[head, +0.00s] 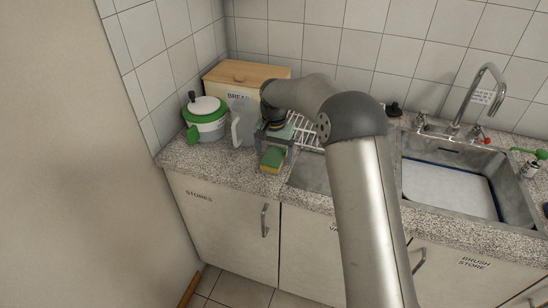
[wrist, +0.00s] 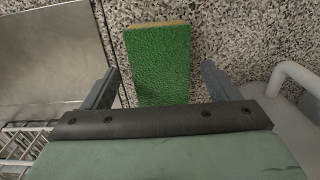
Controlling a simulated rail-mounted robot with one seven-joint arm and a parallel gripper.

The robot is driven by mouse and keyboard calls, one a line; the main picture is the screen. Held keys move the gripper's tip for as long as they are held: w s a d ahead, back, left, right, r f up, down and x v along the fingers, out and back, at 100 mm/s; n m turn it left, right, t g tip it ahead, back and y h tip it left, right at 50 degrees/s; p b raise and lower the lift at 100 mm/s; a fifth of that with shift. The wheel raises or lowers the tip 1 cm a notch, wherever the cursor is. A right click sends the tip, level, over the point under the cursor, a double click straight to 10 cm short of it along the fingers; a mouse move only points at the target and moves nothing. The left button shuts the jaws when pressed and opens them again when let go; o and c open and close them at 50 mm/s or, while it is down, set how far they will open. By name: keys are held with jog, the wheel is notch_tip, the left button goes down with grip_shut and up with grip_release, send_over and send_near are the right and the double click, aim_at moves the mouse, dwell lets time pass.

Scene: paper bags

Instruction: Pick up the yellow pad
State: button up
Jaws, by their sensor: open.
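The yellow pad (head: 272,159) is a sponge with a green top face and a yellow body. It lies on the speckled worktop near the front edge, left of the sink. In the wrist view the pad (wrist: 160,62) shows mostly its green face, with a thin yellow edge at its far end. My gripper (head: 275,147) is over the pad, pointing down. In the wrist view my gripper (wrist: 160,88) is open, one finger on each side of the pad, with gaps to both. The pad's near end is hidden behind the gripper body. I cannot tell the fingertips' height over the worktop.
A white jug (head: 242,128) stands close left of the gripper; its handle (wrist: 292,72) is near the right finger. A green-and-white lidded pot (head: 206,120) and a bread bin (head: 247,78) stand behind. A wire rack (head: 308,131) and the sink (head: 415,150) lie to the right.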

jog(key=shift+f, duration=0.45)
jog(key=c, duration=1.1)
jog(key=shift+o, duration=0.2)
jog(key=shift+r, duration=0.6)
notch_tip(320, 180, up, 2)
jog(key=shift+d+r+b, duration=0.1)
jog(key=shift+r+b, duration=0.05)
jog(key=shift+b, duration=0.2)
jog(key=s+d+r+b, duration=0.3)
jog(key=s+d+r, duration=0.6)
jog(key=d, duration=0.1)
jog(key=shift+d+r, duration=0.15)
jog(key=shift+r, duration=0.1)
jog(key=shift+o, duration=0.4)
